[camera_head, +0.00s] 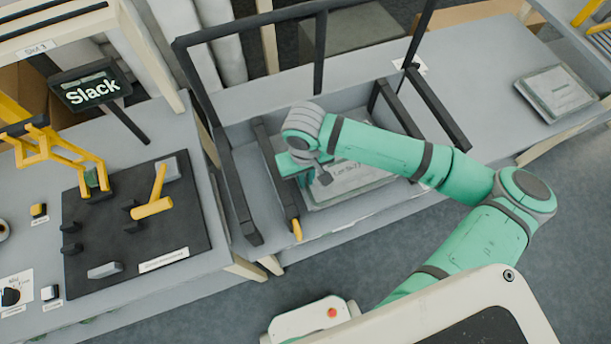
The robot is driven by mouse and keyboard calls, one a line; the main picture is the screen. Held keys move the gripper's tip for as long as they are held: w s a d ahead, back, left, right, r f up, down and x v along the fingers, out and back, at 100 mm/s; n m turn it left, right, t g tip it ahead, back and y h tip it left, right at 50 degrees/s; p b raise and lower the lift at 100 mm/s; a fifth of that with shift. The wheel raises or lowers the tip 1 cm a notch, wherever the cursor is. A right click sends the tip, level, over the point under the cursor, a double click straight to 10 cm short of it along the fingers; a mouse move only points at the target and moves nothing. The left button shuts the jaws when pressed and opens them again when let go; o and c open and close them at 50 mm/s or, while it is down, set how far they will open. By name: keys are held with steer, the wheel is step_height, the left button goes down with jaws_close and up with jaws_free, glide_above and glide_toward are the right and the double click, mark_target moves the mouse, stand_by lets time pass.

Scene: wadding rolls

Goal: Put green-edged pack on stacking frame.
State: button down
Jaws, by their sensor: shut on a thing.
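A flat pale grey pack (352,190) with a printed label lies low inside the stacking frame (238,190), between its dark rails and posts. It looks nearly flat; I cannot tell whether it rests fully on what is below. My gripper (316,176) is at the pack's left part and is shut on it. My wrist and forearm hide the pack's far side and part of its top, and a green edge is not clear here. A yellow-tipped lever (296,228) stands at the frame's front, just left of the pack.
Another labelled pack (558,92) lies on the right table. Dark uprights (320,50) rise behind the pack and at the frame's right. On the left are a black "Slack" sign (92,90), a yellow rack (50,150) and a dark board (135,225) with a yellow-handled tool.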

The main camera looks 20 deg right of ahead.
steer(key=shift+f, duration=0.35)
steer(key=c, duration=1.8)
jaws_free()
steer(key=shift+c, duration=0.2)
step_height(320, 180, up, 13)
steer(key=shift+r, duration=0.15)
